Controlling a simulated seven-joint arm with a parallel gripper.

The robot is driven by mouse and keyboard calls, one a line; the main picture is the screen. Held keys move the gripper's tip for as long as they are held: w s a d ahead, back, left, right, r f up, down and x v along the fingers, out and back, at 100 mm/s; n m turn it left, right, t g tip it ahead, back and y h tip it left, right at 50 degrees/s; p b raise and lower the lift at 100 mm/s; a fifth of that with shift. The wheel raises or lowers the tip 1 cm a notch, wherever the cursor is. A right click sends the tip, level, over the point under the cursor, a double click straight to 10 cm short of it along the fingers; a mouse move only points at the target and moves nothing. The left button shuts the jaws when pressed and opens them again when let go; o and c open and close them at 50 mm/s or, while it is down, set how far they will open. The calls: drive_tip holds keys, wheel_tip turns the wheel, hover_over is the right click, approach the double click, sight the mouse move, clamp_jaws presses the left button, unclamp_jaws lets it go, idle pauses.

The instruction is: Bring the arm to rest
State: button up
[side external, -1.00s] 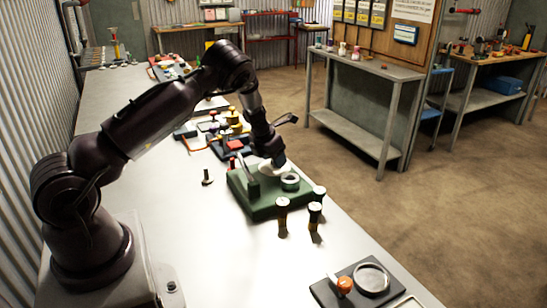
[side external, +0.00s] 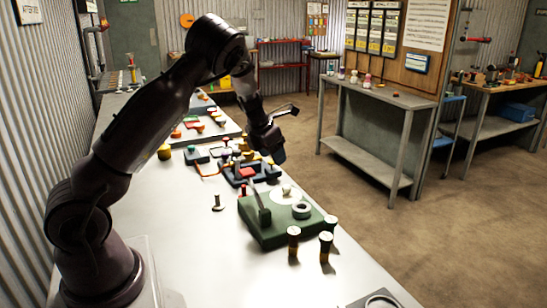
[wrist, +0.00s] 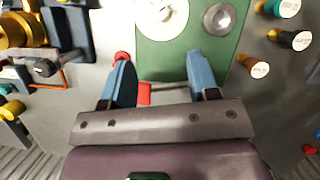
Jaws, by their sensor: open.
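My gripper (wrist: 163,82) is open in the wrist view, its two blue fingers apart with nothing held between them. In the side view my gripper (side external: 275,150) hangs above the bench, raised over the far end of a green block (side external: 275,237). The green block carries a white disc (side external: 287,196) with a pale knob, a grey ring (side external: 302,210) and an upright dark lever (side external: 264,214). In the wrist view the green block (wrist: 160,60) lies beyond and between the fingers. The fingertips are small and dark in the side view.
Several dark cylinders with pale tops (side external: 293,240) stand right of the green block. A small dark peg (side external: 217,202) stands to its left. A dark tray with a red block (side external: 247,172) and coloured parts lie behind. The near bench top (side external: 200,255) is mostly clear.

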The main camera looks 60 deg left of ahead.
drive_tip(key=s+d+r+n+t+y, duration=0.1)
drive_tip(key=s+r+n+y, duration=0.2)
drive_tip(key=n, duration=0.9)
drive_tip(key=s+r+n+y, duration=0.1)
drive_tip(key=r+n+y, duration=0.2)
drive_tip(key=r+n, duration=0.55)
drive_tip(key=s+d+r+n+h, duration=0.3)
drive_tip(key=s+d+n, duration=0.3)
drive_tip(key=s+d, duration=0.3)
drive_tip(key=s+d+r+n+h, duration=0.3)
drive_tip(key=s+d+n, duration=0.4)
drive_tip(key=d, duration=1)
drive_tip(key=shift+s+d+h, duration=0.35)
drive_tip(key=shift+s+h, duration=0.15)
drive_tip(key=shift+s, duration=0.7)
